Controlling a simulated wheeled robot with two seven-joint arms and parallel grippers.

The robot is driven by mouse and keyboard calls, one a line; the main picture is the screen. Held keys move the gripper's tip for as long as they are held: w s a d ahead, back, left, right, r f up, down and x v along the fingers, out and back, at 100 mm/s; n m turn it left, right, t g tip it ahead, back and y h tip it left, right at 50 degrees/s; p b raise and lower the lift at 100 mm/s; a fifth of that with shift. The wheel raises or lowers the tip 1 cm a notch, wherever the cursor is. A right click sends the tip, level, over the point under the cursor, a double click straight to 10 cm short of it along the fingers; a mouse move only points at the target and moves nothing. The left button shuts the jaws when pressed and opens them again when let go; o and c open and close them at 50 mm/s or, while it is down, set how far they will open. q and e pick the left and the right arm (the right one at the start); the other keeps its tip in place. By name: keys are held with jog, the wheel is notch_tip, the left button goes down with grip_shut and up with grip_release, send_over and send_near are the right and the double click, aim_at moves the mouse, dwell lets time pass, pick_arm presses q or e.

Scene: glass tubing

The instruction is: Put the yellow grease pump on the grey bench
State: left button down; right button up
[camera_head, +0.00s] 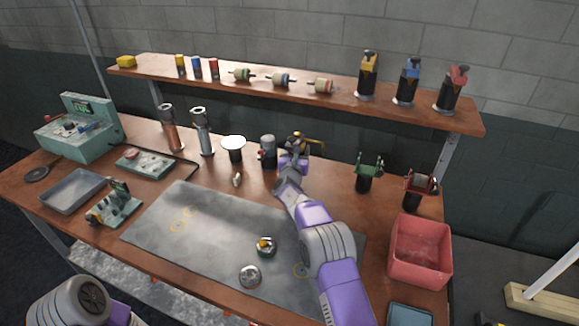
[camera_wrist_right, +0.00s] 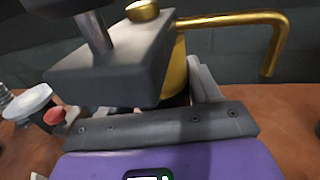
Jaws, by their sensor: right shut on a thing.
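My right gripper (camera_head: 293,160) is shut on the yellow grease pump (camera_head: 300,139) at the back of the wooden table, below the shelf. In the right wrist view, the pump shows a yellow body (camera_wrist_right: 178,72), a dark grey block on top and a bent gold handle. My gripper hides its lower part, and I cannot tell whether it touches the table. The grey surface (camera_head: 190,232) is a flat slab at the middle front of the table, partly covered by my right arm. My left gripper is not in view.
Two small round metal parts (camera_head: 266,246) (camera_head: 250,275) lie on the slab; its left part is clear. A grey-black cylinder (camera_head: 268,151) stands just left of the pump. Green (camera_head: 368,172) and red (camera_head: 420,188) devices and a red bin (camera_head: 420,250) stand right. The shelf (camera_head: 300,95) overhangs behind.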

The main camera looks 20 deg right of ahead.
jog(key=shift+f+b, duration=0.5)
jog(key=shift+f, duration=2.05)
jog(key=shift+f+b, duration=0.25)
jog(key=shift+b, duration=0.05)
jog(key=o, duration=1.4)
jog(key=shift+c, duration=0.2)
jog(key=shift+r, duration=0.1)
jog(key=shift+r+p, duration=0.15)
jog(key=shift+p, duration=0.3)
jog(key=shift+s+a, duration=0.2)
jog(key=shift+s, duration=0.1)
jog(key=p+v, duration=0.1)
jog(key=v, duration=1)
jog(key=shift+s, duration=0.2)
